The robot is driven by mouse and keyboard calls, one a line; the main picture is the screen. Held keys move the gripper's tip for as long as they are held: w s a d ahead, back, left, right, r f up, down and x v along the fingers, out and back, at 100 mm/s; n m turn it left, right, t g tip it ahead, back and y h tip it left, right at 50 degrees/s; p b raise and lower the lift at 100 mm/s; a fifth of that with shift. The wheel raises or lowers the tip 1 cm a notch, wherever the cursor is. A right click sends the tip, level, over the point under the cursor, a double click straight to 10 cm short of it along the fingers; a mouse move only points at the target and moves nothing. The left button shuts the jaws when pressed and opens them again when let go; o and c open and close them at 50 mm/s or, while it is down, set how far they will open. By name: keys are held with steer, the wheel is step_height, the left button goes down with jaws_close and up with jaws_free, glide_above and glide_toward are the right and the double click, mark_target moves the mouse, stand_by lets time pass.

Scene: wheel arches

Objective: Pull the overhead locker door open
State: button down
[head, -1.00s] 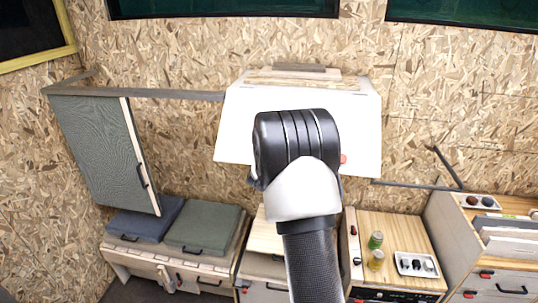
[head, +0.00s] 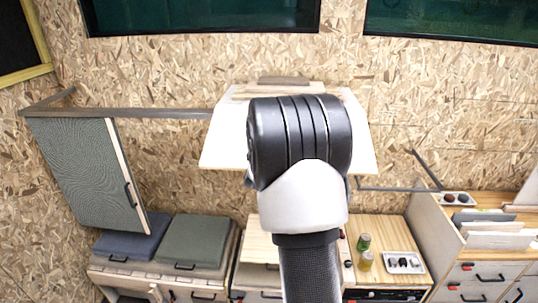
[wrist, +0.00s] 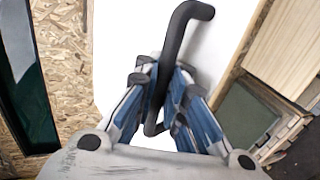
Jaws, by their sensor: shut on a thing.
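The overhead locker door is a white panel (head: 222,140) high on the chipboard wall, in the middle of the head view. It juts out from the wall at a slant, and my arm covers much of it. In the wrist view the white door face (wrist: 122,40) fills the upper middle, with a black bar handle (wrist: 180,32) running across it. My gripper (wrist: 164,80) has its blue-sided fingers shut on this handle. In the head view the handle and my fingers are hidden behind my wrist.
A grey-green panel (head: 85,170) hangs at the left beneath a grey rail (head: 140,112). Below are cushions (head: 188,240), a wooden counter with a green can (head: 363,241) and a knob plate (head: 403,263), and drawers (head: 495,272) at the right.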

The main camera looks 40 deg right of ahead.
steer(key=shift+s+a+f, duration=0.1)
steer(key=shift+f, duration=0.15)
steer(key=c, duration=2.1)
jaws_free()
steer(key=shift+o, duration=0.8)
steer(key=shift+s+a+r, duration=0.1)
steer(key=shift+a+r, duration=0.05)
steer(key=shift+r, duration=0.15)
